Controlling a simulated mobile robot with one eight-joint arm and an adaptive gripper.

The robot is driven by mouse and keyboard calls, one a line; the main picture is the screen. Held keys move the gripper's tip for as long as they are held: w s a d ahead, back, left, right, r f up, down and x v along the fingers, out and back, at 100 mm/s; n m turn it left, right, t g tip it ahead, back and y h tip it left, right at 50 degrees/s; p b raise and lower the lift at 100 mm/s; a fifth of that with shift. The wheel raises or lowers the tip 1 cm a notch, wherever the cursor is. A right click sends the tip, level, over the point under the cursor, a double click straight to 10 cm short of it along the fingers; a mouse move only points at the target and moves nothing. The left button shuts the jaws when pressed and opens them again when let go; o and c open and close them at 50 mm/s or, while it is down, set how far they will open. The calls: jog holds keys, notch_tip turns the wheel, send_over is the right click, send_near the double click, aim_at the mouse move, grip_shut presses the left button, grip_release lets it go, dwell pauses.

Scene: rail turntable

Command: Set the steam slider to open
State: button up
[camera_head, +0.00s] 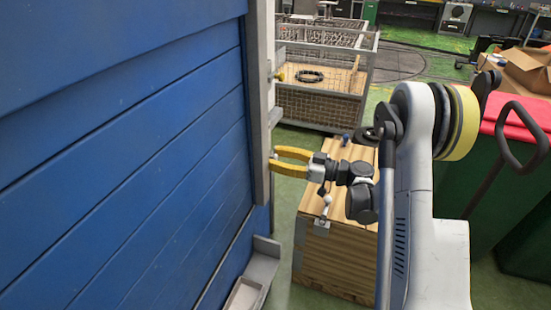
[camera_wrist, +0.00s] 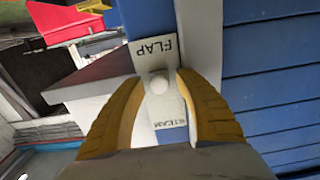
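The knob's track and any open or shut marks are not readable, partly hidden by the fingers.
The blue plank wall (camera_head: 120,150) fills the left. A wooden crate (camera_head: 335,255) stands below my arm. A wire cage cart (camera_head: 320,100) is behind, and green bins with a red lid (camera_head: 515,115) are at right. A grey ledge (camera_head: 262,262) juts out below.

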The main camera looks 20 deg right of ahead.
aim_at(267, 143)
grip_shut()
notch_tip(267, 143, up, 5)
jog(key=p, duration=0.2)
jog(key=shift+p, duration=0.35)
jog(key=shift+f, duration=0.2)
jog(key=shift+o, duration=1.1)
grip_release()
jog(key=v, duration=1.2)
